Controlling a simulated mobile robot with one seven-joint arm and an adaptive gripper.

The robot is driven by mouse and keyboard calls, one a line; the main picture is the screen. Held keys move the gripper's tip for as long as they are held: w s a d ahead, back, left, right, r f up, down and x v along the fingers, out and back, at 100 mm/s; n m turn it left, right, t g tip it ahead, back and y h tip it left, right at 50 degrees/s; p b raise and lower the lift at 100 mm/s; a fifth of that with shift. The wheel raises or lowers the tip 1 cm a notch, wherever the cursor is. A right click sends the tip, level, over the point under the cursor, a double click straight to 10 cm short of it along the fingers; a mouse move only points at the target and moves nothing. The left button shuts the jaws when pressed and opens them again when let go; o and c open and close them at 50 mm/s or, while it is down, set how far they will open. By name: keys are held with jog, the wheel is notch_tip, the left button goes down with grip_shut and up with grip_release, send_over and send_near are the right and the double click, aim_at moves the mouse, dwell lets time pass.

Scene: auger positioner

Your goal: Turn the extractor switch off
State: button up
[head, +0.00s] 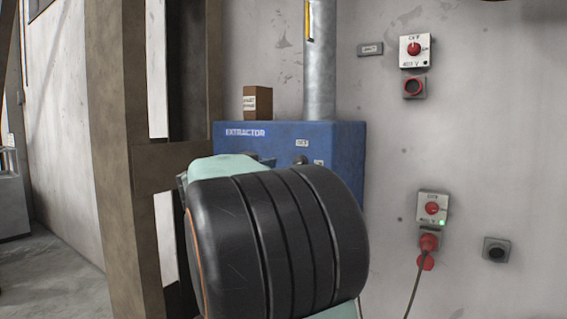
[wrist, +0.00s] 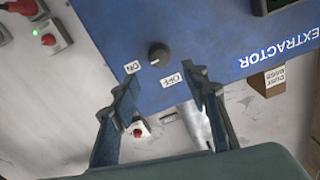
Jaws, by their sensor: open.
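The extractor (head: 345,150) is a blue box on the wall with a white EXTRACTOR label; my arm covers its lower part in the head view. Its switch is a round dark knob (head: 300,160) on the box's front. In the wrist view, which looks upside down, the knob (wrist: 158,55) sits between an ON label (wrist: 132,67) and an OFF label (wrist: 171,80). I cannot tell clearly which way the knob points. My gripper (wrist: 164,82) is open and empty, its two fingers spread on either side of the knob's line and apart from the knob.
A small brown box (head: 257,103) stands on top of the extractor, beside a grey vertical pipe (head: 320,70). Red-knobbed wall switches (head: 414,50) and a plugged socket (head: 430,240) with a cable are on the wall to the right. A brown post (head: 115,130) stands at left.

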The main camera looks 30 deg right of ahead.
aim_at(297, 163)
jog(key=p+x, duration=0.2)
jog(key=x, duration=0.6)
grip_shut()
